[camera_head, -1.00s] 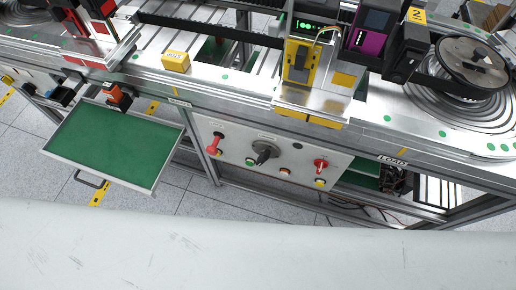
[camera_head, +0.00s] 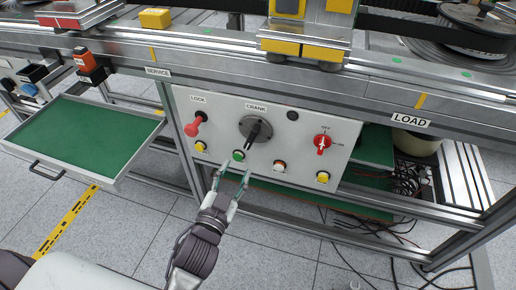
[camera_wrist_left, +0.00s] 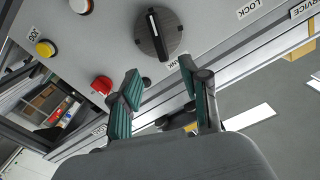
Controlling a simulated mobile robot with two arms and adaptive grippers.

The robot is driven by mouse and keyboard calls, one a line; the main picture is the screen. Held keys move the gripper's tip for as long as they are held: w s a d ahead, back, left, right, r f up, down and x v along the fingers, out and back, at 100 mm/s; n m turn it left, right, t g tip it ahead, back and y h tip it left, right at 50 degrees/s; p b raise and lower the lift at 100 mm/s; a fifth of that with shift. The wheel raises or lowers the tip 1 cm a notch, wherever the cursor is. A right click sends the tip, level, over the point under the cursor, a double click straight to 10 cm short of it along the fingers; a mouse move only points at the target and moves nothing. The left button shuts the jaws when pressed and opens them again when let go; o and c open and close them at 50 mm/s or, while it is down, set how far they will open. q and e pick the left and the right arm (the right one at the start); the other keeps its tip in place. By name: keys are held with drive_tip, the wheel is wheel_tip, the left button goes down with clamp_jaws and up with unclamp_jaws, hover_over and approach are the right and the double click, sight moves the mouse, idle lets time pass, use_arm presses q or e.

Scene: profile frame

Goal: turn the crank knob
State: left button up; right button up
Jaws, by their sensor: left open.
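The crank knob (camera_head: 256,129) is a dark round dial with a black bar handle, under the CRANK label on the light control panel (camera_head: 225,110). In the head view its handle stands near upright, leaning slightly right. In the left wrist view the crank knob (camera_wrist_left: 159,35) shows above the fingers, with a white line on its bar. My left gripper (camera_head: 232,176) is open and empty, below and in front of the knob, apart from it. Its green-padded fingers (camera_wrist_left: 160,88) point toward the panel. My right gripper is not in view.
Several push buttons, including a green one (camera_head: 238,155), line the panel below. An open green drawer (camera_head: 75,140) juts out at left. Cables (camera_head: 395,178) hang at right.

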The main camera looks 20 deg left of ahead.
sight(251, 140)
use_arm(q)
drive_tip(key=w+b, duration=0.1)
drive_tip(key=w, duration=1.1)
drive_tip(key=shift+w+d, duration=0.1)
drive_tip(key=shift+d, duration=0.1)
drive_tip(key=shift+w, duration=0.5)
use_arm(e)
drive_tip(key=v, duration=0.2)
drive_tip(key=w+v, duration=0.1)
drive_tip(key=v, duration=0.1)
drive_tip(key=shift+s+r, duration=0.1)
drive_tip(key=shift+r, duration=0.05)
use_arm(q)
clamp_jaws()
